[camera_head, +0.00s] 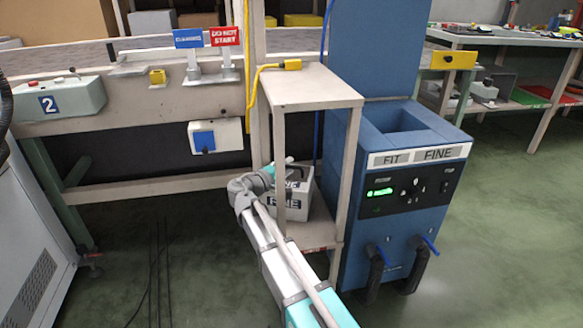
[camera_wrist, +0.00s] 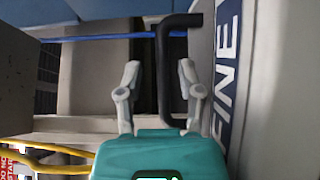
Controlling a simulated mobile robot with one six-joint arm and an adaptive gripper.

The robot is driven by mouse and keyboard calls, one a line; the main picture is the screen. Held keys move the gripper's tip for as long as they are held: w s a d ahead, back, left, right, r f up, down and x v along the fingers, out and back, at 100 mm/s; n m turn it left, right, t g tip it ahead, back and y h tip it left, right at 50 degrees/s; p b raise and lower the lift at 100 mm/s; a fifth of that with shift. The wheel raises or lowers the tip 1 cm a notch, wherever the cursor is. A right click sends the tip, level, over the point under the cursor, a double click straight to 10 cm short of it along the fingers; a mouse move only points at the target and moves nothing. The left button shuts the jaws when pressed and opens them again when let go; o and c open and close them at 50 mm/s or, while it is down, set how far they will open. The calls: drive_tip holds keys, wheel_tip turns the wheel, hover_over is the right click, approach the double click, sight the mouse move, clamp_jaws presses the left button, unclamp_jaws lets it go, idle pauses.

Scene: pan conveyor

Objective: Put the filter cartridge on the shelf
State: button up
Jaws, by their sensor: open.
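The filter cartridge (camera_head: 284,209) is a pale grey box with a FINE label, standing on the lower board of the beige shelf (camera_head: 312,88). A shelf leg partly hides it. In the wrist view the cartridge (camera_wrist: 280,120) fills the right side, its label sideways. Its black bar handle (camera_wrist: 165,85) runs between my fingers. My gripper (camera_wrist: 159,75) is open, one finger on each side of the handle, with visible gaps. In the head view my gripper (camera_head: 279,168) reaches in at the cartridge's top, partly hidden.
A blue machine (camera_head: 413,195) labelled FIT FINE, with an open top slot and a lit green display, stands close right of the shelf. A conveyor frame (camera_head: 130,98) runs behind on the left. A yellow cable (camera_head: 262,75) hangs by the shelf. Green floor is clear at right.

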drive_tip(key=v, duration=1.1)
drive_tip(key=shift+s+a, duration=0.25)
drive_tip(key=shift+s, duration=0.05)
drive_tip(key=shift+s, duration=0.1)
idle(1.6)
